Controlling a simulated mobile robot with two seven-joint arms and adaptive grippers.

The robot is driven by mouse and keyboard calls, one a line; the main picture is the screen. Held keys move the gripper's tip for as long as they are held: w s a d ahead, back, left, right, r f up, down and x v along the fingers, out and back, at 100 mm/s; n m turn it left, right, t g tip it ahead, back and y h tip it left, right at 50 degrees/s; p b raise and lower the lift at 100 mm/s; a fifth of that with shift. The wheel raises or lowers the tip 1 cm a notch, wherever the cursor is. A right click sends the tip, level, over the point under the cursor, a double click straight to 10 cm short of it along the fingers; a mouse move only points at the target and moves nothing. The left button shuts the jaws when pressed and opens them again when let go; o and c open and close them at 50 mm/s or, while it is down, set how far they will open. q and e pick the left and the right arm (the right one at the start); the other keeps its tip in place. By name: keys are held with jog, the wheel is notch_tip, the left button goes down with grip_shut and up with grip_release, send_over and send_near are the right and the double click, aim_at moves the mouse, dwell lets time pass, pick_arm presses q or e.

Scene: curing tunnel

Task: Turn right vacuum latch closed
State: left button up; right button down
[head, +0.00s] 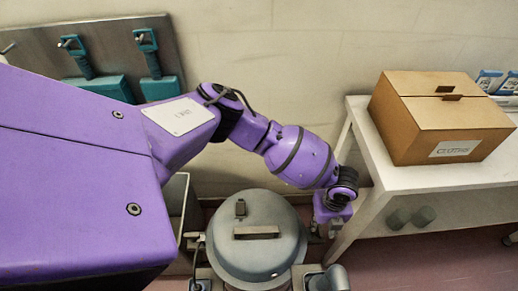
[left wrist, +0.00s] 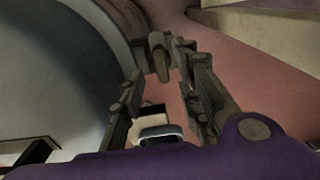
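The grey round vessel (head: 258,262) stands at the bottom middle of the head view, with a flat bar handle (head: 256,232) on its lid. A grey latch-like fitting (head: 335,279) shows at its lower right. My left gripper (head: 332,212) is to the right of the vessel, pointing down; its fingertips are hidden in the head view. In the left wrist view its fingers (left wrist: 165,62) are apart, beside the vessel's curved wall (left wrist: 65,70). A grey cylindrical piece (left wrist: 158,48) shows near the fingertips; I cannot tell whether they touch it. My right gripper is not in view.
A white table (head: 375,195) with a cardboard box (head: 437,115) stands to the right of my left gripper. A metal panel with teal-handled tools (head: 150,60) hangs on the wall at the back left. Pink floor (head: 410,262) is open at the lower right.

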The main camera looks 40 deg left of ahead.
aim_at(319, 229)
pick_arm(q)
notch_tip(319, 229, down, 2)
jog(key=shift+f, duration=0.45)
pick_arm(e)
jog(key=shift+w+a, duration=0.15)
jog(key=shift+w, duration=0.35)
pick_arm(q)
jog(key=shift+w, duration=0.1)
grip_shut()
